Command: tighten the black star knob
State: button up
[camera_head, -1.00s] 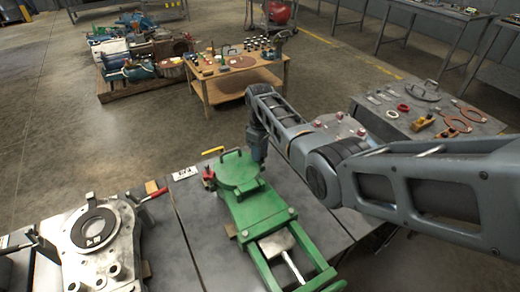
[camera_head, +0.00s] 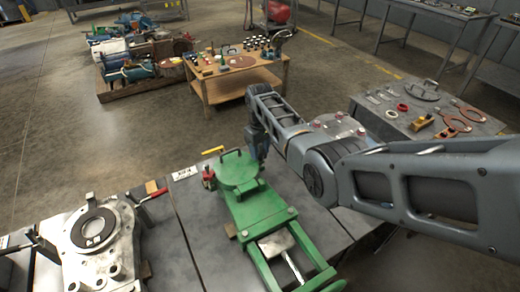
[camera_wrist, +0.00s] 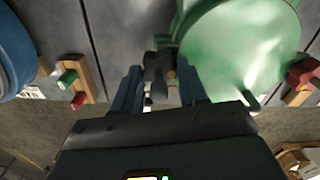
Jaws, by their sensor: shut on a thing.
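The green fixture (camera_head: 258,208) with a round green lid (camera_head: 237,170) lies on the grey table in the head view. The lid also fills the upper right of the wrist view (camera_wrist: 240,45). My gripper (camera_wrist: 160,88) is at the lid's edge, its two fingers on either side of the black star knob (camera_wrist: 157,68). The jaws are shut on the knob. In the head view my gripper (camera_head: 258,156) is at the right side of the lid, and the knob is hidden there behind my gripper and wrist.
A red clamp (camera_head: 208,178) and a yellow handle (camera_head: 213,151) sit by the lid's left side. A silver fixture (camera_head: 95,240) with a red-handled lever stands to the left. A wooden workbench (camera_head: 235,80) stands beyond, with open floor between.

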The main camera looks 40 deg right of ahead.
jog(key=o, duration=1.1)
jog(key=shift+c, duration=0.2)
jog(key=shift+r, duration=3.9)
